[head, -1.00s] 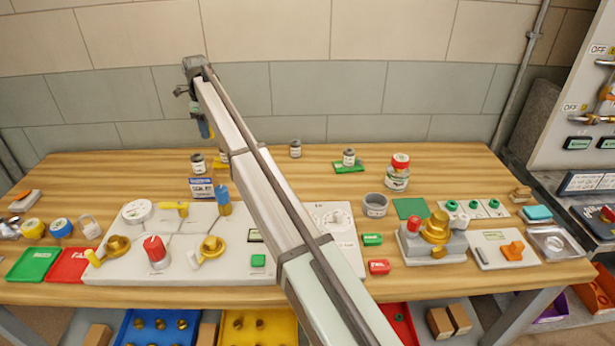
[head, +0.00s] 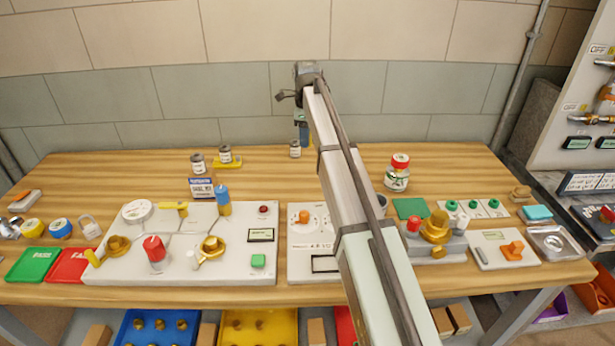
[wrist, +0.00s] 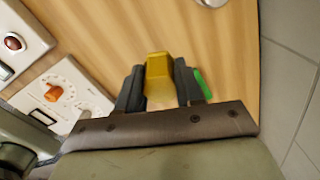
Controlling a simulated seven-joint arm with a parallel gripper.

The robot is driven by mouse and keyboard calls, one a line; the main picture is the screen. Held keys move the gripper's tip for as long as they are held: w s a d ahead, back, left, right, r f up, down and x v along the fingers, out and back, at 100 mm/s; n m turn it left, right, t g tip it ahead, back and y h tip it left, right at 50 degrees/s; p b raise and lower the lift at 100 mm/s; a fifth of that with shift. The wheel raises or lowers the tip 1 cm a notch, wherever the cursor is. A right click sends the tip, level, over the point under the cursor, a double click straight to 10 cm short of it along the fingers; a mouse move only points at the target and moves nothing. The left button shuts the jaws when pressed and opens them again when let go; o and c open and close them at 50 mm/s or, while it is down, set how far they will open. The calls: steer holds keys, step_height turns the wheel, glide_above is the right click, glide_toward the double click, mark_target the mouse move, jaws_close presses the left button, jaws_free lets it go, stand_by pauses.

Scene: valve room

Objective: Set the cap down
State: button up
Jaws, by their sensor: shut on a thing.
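The cap (wrist: 159,72), a yellow-gold, hex-sided piece, is between the two dark fingers of my gripper (wrist: 160,82) in the wrist view. My gripper is shut on it and holds it over the wooden bench (wrist: 205,30). In the head view my gripper (head: 302,122) hangs near the back edge of the bench, and the cap cannot be made out clearly there. A green piece (wrist: 203,84) shows just beyond the right finger in the wrist view, partly hidden by it.
A small grey-lidded jar (head: 295,149) stands at the back, close to my gripper. Another jar stands by a yellow pad (head: 230,162) to the left. A red-lidded jar (head: 397,173) stands to the right. A white panel with an orange knob (head: 303,217) lies in front.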

mark_target(308, 176)
steer(key=shift+s+d+f+n, duration=0.1)
steer(key=shift+s+f+n, duration=0.4)
steer(key=shift+f, duration=1.25)
steer(key=shift+s+d+f+n, duration=0.15)
steer(key=shift+f+n, duration=0.55)
steer(key=shift+f, duration=1.05)
steer(key=shift+s+a+f+n, duration=0.1)
steer(key=shift+s+f+n, duration=0.4)
steer(key=shift+f, duration=1.25)
steer(key=shift+w, duration=0.1)
steer(key=o, duration=1)
steer(key=shift+f, duration=0.15)
step_height(308, 176, up, 12)
steer(key=shift+r, duration=0.2)
